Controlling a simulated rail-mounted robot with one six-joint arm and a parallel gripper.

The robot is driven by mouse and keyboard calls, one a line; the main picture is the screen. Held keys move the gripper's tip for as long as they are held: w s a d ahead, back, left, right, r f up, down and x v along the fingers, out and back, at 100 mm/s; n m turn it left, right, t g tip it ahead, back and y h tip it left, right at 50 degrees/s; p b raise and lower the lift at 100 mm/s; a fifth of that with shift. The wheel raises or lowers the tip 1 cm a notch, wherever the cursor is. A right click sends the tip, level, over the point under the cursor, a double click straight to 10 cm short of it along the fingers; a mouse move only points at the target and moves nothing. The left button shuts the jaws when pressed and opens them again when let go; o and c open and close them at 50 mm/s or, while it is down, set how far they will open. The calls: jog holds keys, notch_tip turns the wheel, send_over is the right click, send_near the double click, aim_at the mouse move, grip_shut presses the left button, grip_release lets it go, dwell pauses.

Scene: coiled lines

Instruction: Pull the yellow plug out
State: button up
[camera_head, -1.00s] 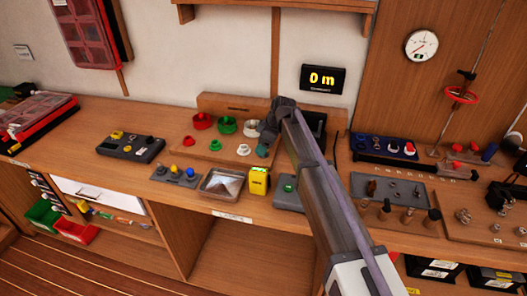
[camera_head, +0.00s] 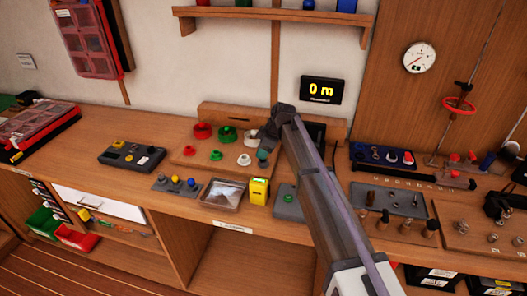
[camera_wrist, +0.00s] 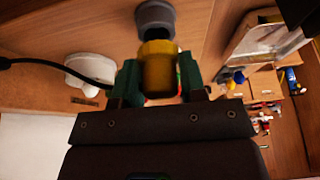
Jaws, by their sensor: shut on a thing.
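The yellow plug (camera_wrist: 158,70) is between the green fingertips of my gripper (camera_wrist: 158,82) in the wrist view. My gripper is shut on it. A grey round socket-like piece (camera_wrist: 155,15) lies right beyond the plug's far end; I cannot tell whether the plug still sits in it. In the head view my gripper (camera_head: 265,143) is over the right part of the wooden panel on the bench, and the plug is hidden there.
Red (camera_head: 203,131), green (camera_head: 227,134) and white (camera_head: 244,159) round fittings lie left of my gripper. A yellow box (camera_head: 257,191) and a clear tray (camera_head: 223,194) stand in front. A black cable (camera_wrist: 30,62) shows in the wrist view.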

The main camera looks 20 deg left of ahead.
notch_tip(320, 180, up, 9)
jog(key=p, duration=0.7)
jog(key=shift+f, duration=0.4)
